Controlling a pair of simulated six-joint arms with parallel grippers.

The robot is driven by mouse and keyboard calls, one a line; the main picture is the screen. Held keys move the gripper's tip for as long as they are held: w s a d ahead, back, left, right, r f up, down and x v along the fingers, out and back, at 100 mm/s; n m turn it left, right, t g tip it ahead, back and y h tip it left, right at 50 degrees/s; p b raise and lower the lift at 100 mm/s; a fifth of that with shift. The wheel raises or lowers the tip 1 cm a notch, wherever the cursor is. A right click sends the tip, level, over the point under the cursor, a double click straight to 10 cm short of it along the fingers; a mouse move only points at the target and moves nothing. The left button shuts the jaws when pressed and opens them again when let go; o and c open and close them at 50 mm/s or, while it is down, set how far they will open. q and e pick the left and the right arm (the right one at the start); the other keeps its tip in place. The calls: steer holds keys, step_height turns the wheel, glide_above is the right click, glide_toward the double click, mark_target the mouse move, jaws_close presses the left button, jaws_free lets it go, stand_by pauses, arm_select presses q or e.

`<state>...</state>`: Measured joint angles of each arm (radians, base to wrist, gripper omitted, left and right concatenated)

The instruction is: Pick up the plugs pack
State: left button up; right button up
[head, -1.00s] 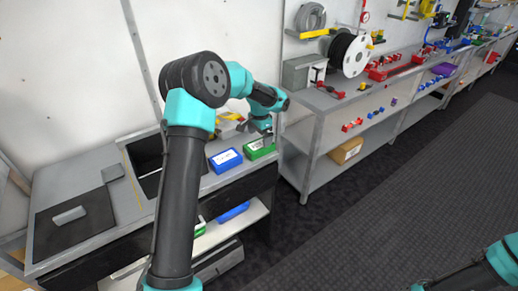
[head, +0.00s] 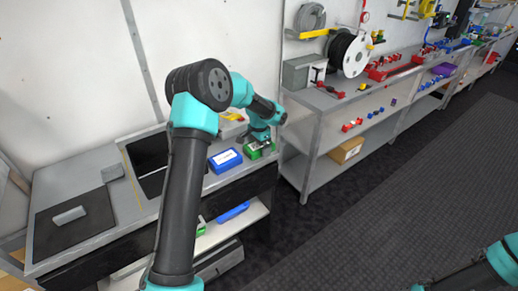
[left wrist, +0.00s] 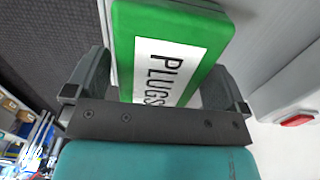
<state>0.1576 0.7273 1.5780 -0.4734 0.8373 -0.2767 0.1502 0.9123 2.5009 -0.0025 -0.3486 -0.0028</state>
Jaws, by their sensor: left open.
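The plugs pack (left wrist: 185,25) is a green box with a white label reading "PLUGS". In the left wrist view it lies between the two fingers of my left gripper (left wrist: 155,85), which is open. I cannot tell whether either finger touches it. In the head view the green pack (head: 262,154) sits at the right end of the left bench, partly covered by my left gripper (head: 262,146) above it. My right arm shows only in part at the lower right of the head view; its gripper is out of the picture.
A blue box (head: 225,160) with a white label lies just left of the green pack. A grey bench (head: 98,226) with a dark mat carries them. A second shelf bench (head: 315,102) with a cable spool (head: 348,54) stands to the right. Dark floor lies between.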

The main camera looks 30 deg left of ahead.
arm_select(q)
steer(key=shift+c, duration=0.3)
steer(key=c, duration=0.9)
steer(key=shift+o, duration=0.2)
steer(key=shift+r, duration=0.1)
step_height(320, 180, up, 10)
steer(key=shift+f, duration=0.1)
